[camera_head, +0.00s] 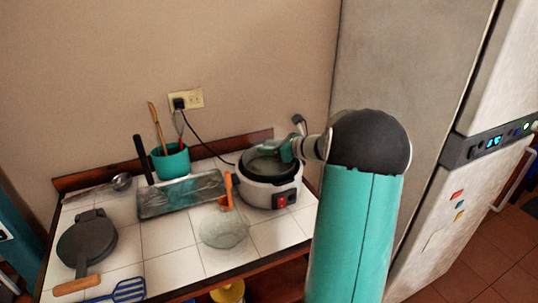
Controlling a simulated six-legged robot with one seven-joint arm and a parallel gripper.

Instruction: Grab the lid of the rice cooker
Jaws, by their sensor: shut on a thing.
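The rice cooker (258,194) is a white pot with a dark rim and a red switch on its front. It stands at the right end of the tiled counter. Its dark, glassy lid (262,164) shows at the top of the cooker. My gripper (285,152) reaches in from the right and is at the lid, over the cooker. It is shut on the lid, though its fingertips are small and partly hidden. I cannot tell whether the lid is lifted clear of the rim.
A teal utensil pot (171,162), a metal tray (182,194), a glass bowl (224,231), a dark round pan (88,242) and a blue spatula (128,290) crowd the tiled counter (165,237). A black cord (206,144) runs to the wall outlet. The fridge (403,65) stands right.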

